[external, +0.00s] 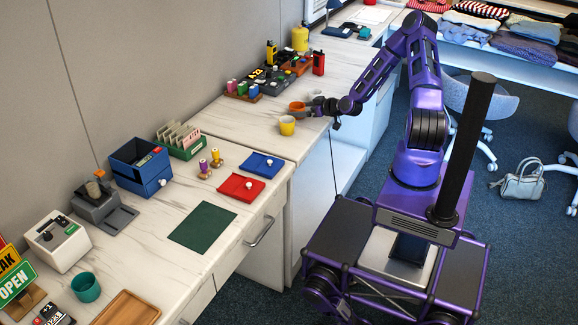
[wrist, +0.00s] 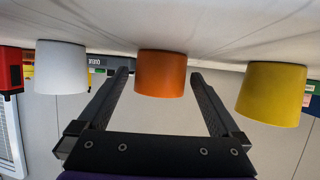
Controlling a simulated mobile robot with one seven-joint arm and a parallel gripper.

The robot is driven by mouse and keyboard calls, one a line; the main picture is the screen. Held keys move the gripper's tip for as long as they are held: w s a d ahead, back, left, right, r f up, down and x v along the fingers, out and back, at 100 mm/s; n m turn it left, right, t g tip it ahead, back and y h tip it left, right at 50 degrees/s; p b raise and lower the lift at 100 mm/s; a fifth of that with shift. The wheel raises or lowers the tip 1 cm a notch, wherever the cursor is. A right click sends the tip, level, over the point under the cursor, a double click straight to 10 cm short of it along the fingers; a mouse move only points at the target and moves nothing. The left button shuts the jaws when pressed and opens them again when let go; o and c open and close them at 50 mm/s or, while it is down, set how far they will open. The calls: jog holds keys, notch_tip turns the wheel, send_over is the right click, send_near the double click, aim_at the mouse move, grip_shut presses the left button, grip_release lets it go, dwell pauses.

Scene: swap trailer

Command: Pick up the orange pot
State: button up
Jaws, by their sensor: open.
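The orange pot (external: 297,106) stands on the light marble counter, at the end of my gripper (external: 306,110). In the wrist view, which shows the counter at the top, the orange pot (wrist: 160,74) appears between the two black fingertips of my gripper (wrist: 160,76). A gap shows on each side of the pot. The fingers are spread and hold nothing. I cannot tell how deep the pot sits between them.
A yellow pot (wrist: 271,95) and a white pot (wrist: 61,70) stand on either side of the orange one. The yellow pot (external: 287,125) is just in front of it in the external view. A black tray of items (external: 276,80) lies behind.

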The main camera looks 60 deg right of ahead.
jog(key=shift+x, duration=1.15)
